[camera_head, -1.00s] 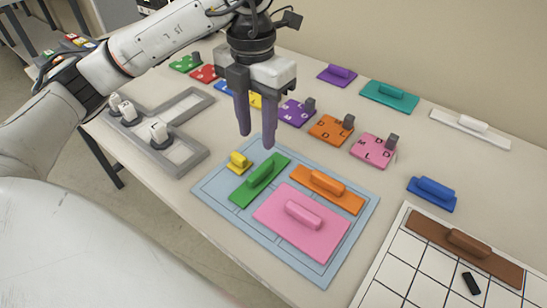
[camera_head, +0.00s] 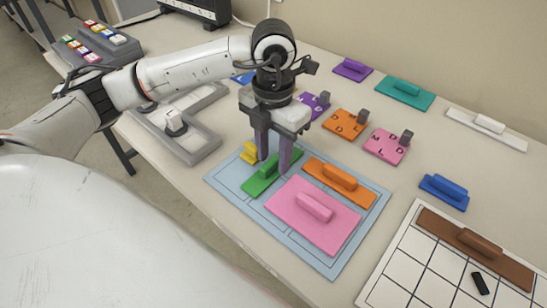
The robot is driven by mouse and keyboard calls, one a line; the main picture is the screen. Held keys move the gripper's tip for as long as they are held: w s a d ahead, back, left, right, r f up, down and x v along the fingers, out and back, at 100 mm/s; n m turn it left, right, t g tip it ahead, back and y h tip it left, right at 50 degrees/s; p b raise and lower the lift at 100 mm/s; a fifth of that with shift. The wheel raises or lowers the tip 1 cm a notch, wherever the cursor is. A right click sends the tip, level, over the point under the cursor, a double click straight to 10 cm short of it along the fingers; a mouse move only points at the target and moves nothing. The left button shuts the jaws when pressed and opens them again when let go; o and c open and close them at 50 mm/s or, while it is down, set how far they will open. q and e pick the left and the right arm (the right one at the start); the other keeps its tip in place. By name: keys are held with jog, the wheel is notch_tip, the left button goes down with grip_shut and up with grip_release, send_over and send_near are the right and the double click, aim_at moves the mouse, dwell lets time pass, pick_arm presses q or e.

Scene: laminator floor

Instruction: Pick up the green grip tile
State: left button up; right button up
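The green grip tile (camera_head: 259,188) lies on the light blue board (camera_head: 222,184), with a raised green bar handle along it. My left gripper (camera_head: 273,165) points down over the far part of this tile. Its two grey fingers are apart, and the handle shows between and in front of their tips. I cannot tell whether the fingers touch the handle or the tile. Part of the tile is hidden behind the fingers. My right gripper is not in view.
On the board, a yellow tile (camera_head: 249,153), an orange tile (camera_head: 362,197) and a large pink tile (camera_head: 329,231) sit close around the green one. A grey frame (camera_head: 202,146) stands left. A white grid board (camera_head: 388,291) with a brown tile (camera_head: 510,269) is at right.

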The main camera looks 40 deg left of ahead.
pick_arm(q)
grip_shut()
jog(key=shift+r, duration=0.15)
